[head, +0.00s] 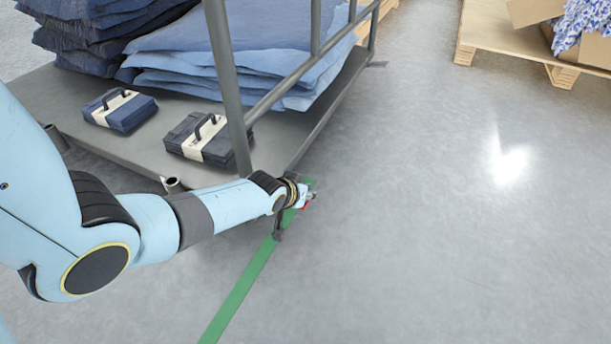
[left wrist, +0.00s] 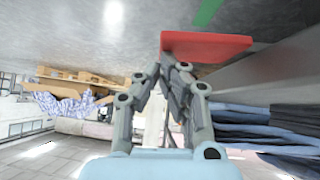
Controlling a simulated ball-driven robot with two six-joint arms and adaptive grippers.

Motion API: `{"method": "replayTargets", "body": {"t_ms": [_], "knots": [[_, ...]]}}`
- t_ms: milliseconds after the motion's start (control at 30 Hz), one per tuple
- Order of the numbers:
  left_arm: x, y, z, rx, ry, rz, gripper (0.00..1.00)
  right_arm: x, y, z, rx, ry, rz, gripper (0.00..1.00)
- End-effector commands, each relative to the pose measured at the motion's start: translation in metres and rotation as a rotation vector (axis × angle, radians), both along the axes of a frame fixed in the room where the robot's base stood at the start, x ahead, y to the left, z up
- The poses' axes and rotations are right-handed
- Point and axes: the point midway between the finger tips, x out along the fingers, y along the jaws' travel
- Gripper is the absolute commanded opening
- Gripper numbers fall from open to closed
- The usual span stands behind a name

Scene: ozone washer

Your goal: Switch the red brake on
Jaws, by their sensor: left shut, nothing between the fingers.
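The red brake (left wrist: 205,46) is a flat red pedal in the left wrist view, right at my fingertips. My right gripper is not in view.
The cart carries stacks of blue denim (head: 235,35) and two strapped dark bundles (head: 120,108). Its grey rail (head: 226,80) stands close behind my left wrist. A green floor line (head: 240,290) runs below. A wooden pallet (head: 480,30) is far right; the floor between is clear.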

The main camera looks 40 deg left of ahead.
Motion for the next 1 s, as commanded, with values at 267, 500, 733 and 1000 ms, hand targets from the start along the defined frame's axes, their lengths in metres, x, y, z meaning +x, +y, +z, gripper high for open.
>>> {"method": "replayTargets", "body": {"t_ms": [267, 500, 733, 1000], "knots": [[-0.007, -0.005, -0.011, -0.002, 0.003, 0.001, 0.00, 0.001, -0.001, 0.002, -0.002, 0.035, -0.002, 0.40], [-0.008, -0.010, -0.029, -0.002, 0.005, 0.000, 0.00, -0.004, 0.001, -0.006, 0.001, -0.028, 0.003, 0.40], [-0.007, -0.011, -0.040, -0.002, 0.003, 0.001, 0.00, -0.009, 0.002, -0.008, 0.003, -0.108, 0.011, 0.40], [-0.006, -0.012, -0.045, -0.001, 0.002, 0.000, 0.00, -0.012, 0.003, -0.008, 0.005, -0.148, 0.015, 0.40]]}}
